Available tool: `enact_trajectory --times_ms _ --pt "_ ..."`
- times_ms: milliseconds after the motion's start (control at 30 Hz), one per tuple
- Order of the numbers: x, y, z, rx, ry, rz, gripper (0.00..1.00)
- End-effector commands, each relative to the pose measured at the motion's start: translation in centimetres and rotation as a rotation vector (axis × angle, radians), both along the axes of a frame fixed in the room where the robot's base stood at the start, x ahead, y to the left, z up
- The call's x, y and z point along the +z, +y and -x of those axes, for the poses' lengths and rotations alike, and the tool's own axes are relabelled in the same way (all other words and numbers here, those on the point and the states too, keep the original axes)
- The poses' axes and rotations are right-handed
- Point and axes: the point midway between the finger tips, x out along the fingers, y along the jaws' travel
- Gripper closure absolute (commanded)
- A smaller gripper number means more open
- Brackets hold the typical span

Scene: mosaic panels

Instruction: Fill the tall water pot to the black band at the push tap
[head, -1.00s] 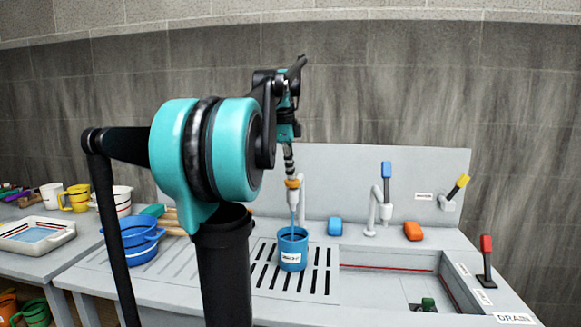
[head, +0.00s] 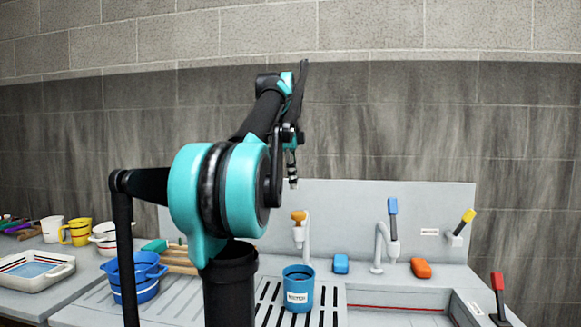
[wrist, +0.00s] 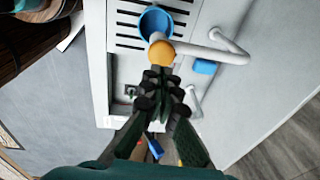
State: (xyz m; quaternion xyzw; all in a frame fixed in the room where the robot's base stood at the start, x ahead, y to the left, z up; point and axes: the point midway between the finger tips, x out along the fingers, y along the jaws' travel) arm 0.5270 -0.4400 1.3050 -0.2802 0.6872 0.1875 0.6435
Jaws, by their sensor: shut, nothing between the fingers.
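The tall blue pot (head: 298,296) with a white label stands upright on the slotted drainboard, under the spout of the push tap. The push tap's orange button (head: 298,216) sits on a white post. My gripper (head: 293,183) is shut and empty, above the button and apart from it. In the wrist view, the shut fingertips (wrist: 161,72) point at the orange button (wrist: 160,50), with the pot's open mouth (wrist: 155,22) just beyond. No stream shows from the tap. I cannot make out the black band or water level inside the pot.
A blue-lever tap (head: 392,208), a blue sponge (head: 340,264) and an orange sponge (head: 421,268) are right of the pot. A yellow lever (head: 467,216) and a red lever (head: 497,283) stand farther right. A blue two-handled pot (head: 148,292) and a white tray (head: 62,272) are left.

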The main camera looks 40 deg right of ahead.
Motion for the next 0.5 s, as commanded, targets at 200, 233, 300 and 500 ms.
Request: enact_trajectory --times_ms 200,233,300,500 --pt "3.4 0.5 -0.1 0.001 0.0 0.0 1.0" --pt "3.8 0.5 -0.1 0.0 0.0 0.0 1.0" --pt "4.3 0.6 -0.1 0.0 0.0 0.0 1.0" --pt "5.0 0.7 -0.1 0.0 0.0 0.0 1.0"
